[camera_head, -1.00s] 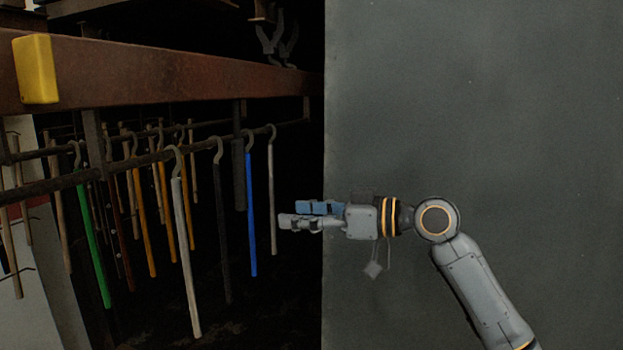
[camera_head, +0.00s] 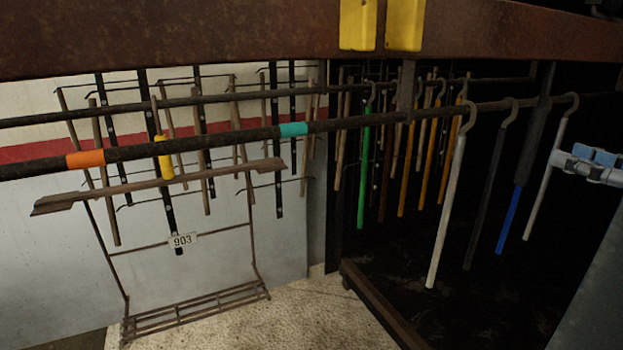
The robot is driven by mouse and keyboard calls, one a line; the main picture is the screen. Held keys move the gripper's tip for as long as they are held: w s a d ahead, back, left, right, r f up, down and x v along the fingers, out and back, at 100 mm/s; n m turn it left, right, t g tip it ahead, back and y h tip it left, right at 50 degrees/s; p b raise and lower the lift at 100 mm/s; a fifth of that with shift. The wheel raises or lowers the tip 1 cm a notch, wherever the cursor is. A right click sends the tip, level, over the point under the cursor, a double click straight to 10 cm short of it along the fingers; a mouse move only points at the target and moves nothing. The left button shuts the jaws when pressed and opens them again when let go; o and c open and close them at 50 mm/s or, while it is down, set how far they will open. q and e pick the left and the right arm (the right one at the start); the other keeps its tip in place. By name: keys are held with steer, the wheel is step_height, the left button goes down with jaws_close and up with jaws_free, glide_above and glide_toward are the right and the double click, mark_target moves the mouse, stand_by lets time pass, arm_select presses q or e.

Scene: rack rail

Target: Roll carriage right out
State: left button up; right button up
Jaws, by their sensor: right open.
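My right gripper (camera_head: 570,158) shows at the right edge, open, its fingertips pointing left. They lie close to the rightmost pale grey rod (camera_head: 543,190), which hangs by a hook from a dark rail; I cannot tell whether they touch it. A white rod (camera_head: 445,210), a dark rod (camera_head: 486,205) and a blue rod (camera_head: 509,220) hang to its left. A thin metal frame with a plate marked 903 (camera_head: 183,240) and a slatted bottom (camera_head: 195,310) stands or hangs at left; I cannot tell if it is the carriage. My left gripper is not in view.
The front rail (camera_head: 230,140) carries an orange band (camera_head: 85,159) and a teal band (camera_head: 293,130). A rusty beam (camera_head: 180,35) with yellow blocks (camera_head: 404,25) crosses the top. A grey panel (camera_head: 595,300) fills the lower right corner. Pale floor (camera_head: 310,320) is clear below.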

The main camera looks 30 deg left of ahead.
mark_target(539, 144)
steer(key=p+x, duration=0.1)
steer(key=x, duration=0.3)
steer(key=shift+w+a+r, duration=0.1)
steer(key=shift+a+r, duration=0.05)
steer(key=shift+a, duration=0.05)
steer(key=shift+w+a, duration=0.25)
steer(key=shift+a, duration=0.05)
steer(key=shift+p+x, duration=0.55)
steer(key=shift+x, duration=0.65)
jaws_close()
